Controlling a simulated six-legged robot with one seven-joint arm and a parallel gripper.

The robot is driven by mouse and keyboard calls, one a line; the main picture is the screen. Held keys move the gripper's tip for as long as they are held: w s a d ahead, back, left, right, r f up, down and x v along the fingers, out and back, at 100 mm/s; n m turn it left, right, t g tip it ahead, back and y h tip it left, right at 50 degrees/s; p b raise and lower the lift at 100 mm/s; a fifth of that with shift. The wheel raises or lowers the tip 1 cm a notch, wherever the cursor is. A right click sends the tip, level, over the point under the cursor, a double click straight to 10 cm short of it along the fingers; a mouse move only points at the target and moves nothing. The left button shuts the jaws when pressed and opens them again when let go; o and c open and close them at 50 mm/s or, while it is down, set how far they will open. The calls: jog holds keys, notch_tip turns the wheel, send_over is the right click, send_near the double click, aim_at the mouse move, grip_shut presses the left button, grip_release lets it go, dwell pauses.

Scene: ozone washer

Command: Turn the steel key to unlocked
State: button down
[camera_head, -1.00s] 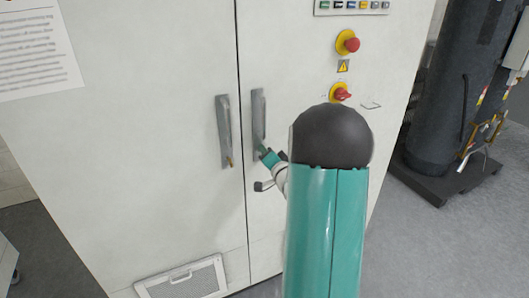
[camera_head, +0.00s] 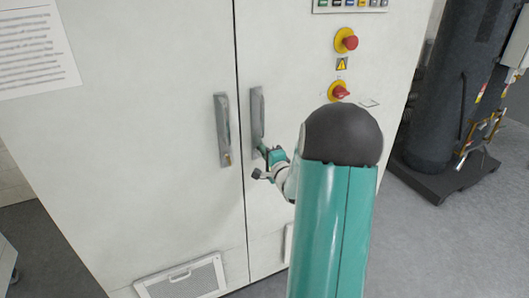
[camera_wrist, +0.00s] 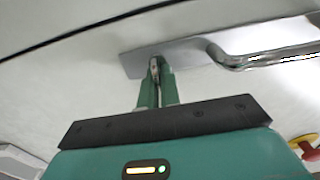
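The steel key (camera_wrist: 155,69) shows in the wrist view at the end of the grey handle plate (camera_wrist: 185,54) on the right cabinet door. The same plate (camera_head: 257,115) stands upright beside the door gap in the head view. My gripper (camera_wrist: 158,80) has its two green fingers close together with the key between their tips, and it looks shut on the key. In the head view my gripper (camera_head: 263,150) is at the plate's lower end, where the key itself is hidden. The key's exact turn angle is hard to tell.
A second handle (camera_head: 222,130) with a small brass key (camera_head: 228,159) is on the left door. A red emergency button (camera_head: 350,43) and a red rotary switch (camera_head: 340,92) sit above right. A dark tank (camera_head: 438,100) stands at the right. Grey floor is free between.

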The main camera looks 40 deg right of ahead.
jog(key=shift+a, duration=0.1)
jog(key=c, duration=1.6)
grip_release()
jog(key=v, duration=1.3)
jog(key=shift+s+a, duration=0.1)
jog(key=shift+s, duration=0.3)
